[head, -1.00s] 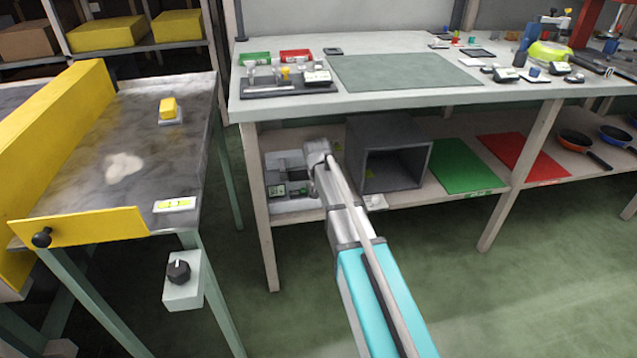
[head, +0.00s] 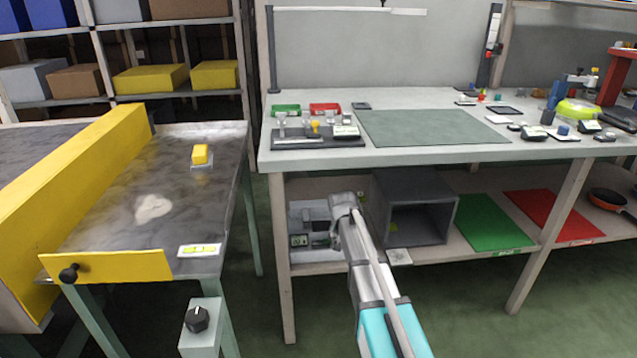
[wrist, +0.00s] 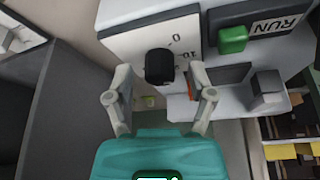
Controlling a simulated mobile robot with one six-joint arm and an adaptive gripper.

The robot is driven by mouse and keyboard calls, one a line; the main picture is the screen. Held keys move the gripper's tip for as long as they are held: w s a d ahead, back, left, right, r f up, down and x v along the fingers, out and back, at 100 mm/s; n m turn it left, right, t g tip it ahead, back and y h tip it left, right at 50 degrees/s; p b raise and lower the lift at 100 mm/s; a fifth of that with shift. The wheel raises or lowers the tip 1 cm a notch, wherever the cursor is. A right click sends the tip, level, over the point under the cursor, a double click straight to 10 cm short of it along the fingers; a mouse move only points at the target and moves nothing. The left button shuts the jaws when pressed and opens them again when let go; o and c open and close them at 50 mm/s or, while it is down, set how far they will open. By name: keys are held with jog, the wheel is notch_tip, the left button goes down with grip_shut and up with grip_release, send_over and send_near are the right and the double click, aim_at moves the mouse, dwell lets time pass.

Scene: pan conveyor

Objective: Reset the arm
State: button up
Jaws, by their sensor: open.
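My gripper (wrist: 163,98) is open and empty in the wrist view, its two fingers spread apart. Just beyond the fingers is a white panel (wrist: 125,45) with a black knob (wrist: 159,66) and a scale showing 0 and 10. I cannot tell whether a finger touches the panel. In the head view my arm extends towards the lower shelf of the bench, where a grey-white device (head: 310,235) stands; the gripper's fingers are hidden there.
A green button (wrist: 233,39) sits beside a RUN label. An open grey box (head: 455,210) stands right of my arm on the lower shelf, with green (head: 487,222) and red (head: 548,212) mats beyond. The bench top (head: 300,155) is above; a yellow-sided conveyor (head: 90,180) stands left.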

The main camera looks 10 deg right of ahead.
jog(key=s+r+n+g+y+p, duration=0.1)
jog(key=s+r+n+g+p, duration=0.2)
jog(key=s, duration=1.2)
jog(key=s+r+g+p, duration=0.1)
jog(key=s+r+p, duration=0.25)
jog(key=s, duration=1.05)
notch_tip(320, 180, up, 36)
jog(key=p, duration=3.8)
jog(key=shift+r, duration=0.2)
